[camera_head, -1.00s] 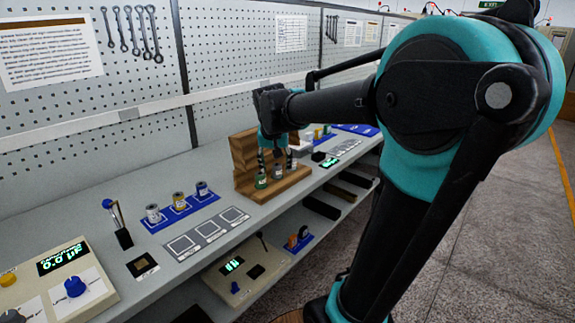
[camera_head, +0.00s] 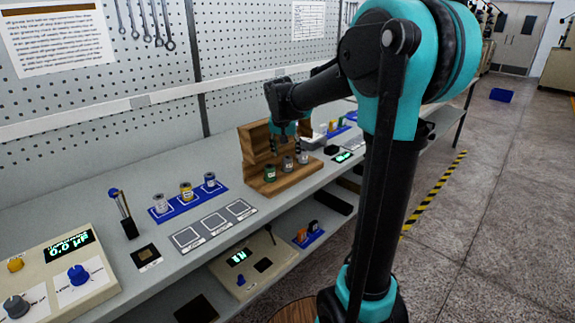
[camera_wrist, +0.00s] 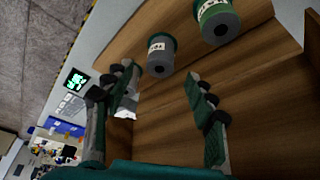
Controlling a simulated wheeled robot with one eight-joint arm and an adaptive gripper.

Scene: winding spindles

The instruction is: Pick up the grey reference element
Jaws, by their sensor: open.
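In the head view, a row of small cylinders stands on a wooden stand (camera_head: 258,150): a green one (camera_head: 270,173) at left, a grey one (camera_head: 287,163) in the middle and a pale grey one (camera_head: 303,158) at right. My gripper (camera_head: 286,149) points down over this row, open and empty, its fingers just above and behind the cylinders. In the wrist view, one labelled cylinder (camera_wrist: 160,56) lies ahead between the open fingertips (camera_wrist: 160,74), and a green one (camera_wrist: 215,22) is outside them to the right. The left finger hides part of that view, so I cannot tell the third cylinder there.
A blue tray (camera_head: 183,209) with several spools and grey marked pads (camera_head: 213,222) lie left of the stand. A beige meter box (camera_head: 60,275) is at the front left. A pegboard wall (camera_head: 235,60) rises behind; a lower shelf holds more items.

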